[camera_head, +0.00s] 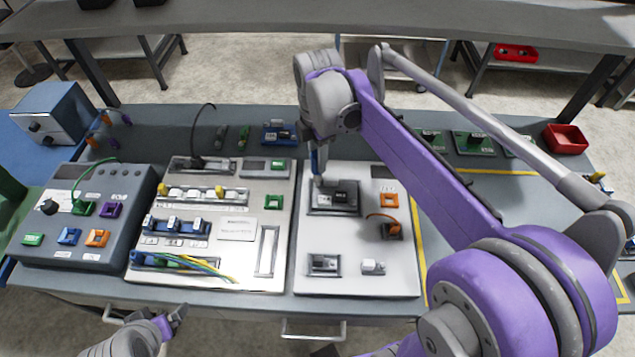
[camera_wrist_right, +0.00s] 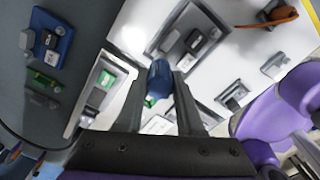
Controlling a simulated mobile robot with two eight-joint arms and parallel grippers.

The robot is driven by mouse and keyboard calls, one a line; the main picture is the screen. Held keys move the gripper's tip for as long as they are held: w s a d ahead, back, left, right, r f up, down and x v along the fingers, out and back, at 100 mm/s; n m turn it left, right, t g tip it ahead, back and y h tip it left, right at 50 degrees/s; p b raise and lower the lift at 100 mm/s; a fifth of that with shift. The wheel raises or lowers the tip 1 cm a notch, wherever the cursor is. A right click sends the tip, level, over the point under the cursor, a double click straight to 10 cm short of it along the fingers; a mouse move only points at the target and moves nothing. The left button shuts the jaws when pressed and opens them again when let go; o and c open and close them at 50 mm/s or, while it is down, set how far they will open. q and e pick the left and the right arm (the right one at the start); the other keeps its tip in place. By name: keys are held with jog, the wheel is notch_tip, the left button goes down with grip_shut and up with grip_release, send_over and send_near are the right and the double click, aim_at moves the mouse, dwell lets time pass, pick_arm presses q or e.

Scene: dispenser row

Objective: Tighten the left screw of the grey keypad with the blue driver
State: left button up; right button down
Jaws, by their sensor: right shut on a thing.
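The grey keypad (camera_head: 335,208) sits on the white panel in the middle of the bench, and it also shows at the top of the right wrist view (camera_wrist_right: 178,38). My right gripper (camera_head: 317,148) is above the keypad's left end. It is shut on the blue driver (camera_wrist_right: 160,80), which also shows in the head view (camera_head: 318,163). The driver points down, its lower end by the keypad's upper left corner. Contact with the left screw cannot be told; the screw is too small to make out. My left gripper (camera_head: 173,321) is open and empty, low in front of the bench.
A silver panel (camera_head: 237,230) with switches and cables lies left of the white panel (camera_head: 355,242). A dark grey box (camera_head: 65,235) with coloured blocks stands further left. An orange part (camera_head: 391,231) with a cable is right of the keypad. A red bin (camera_head: 565,140) stands far right.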

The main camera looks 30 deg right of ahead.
jog(key=shift+n, duration=0.9)
jog(key=shift+f, duration=0.4)
jog(key=shift+f+b, duration=0.45)
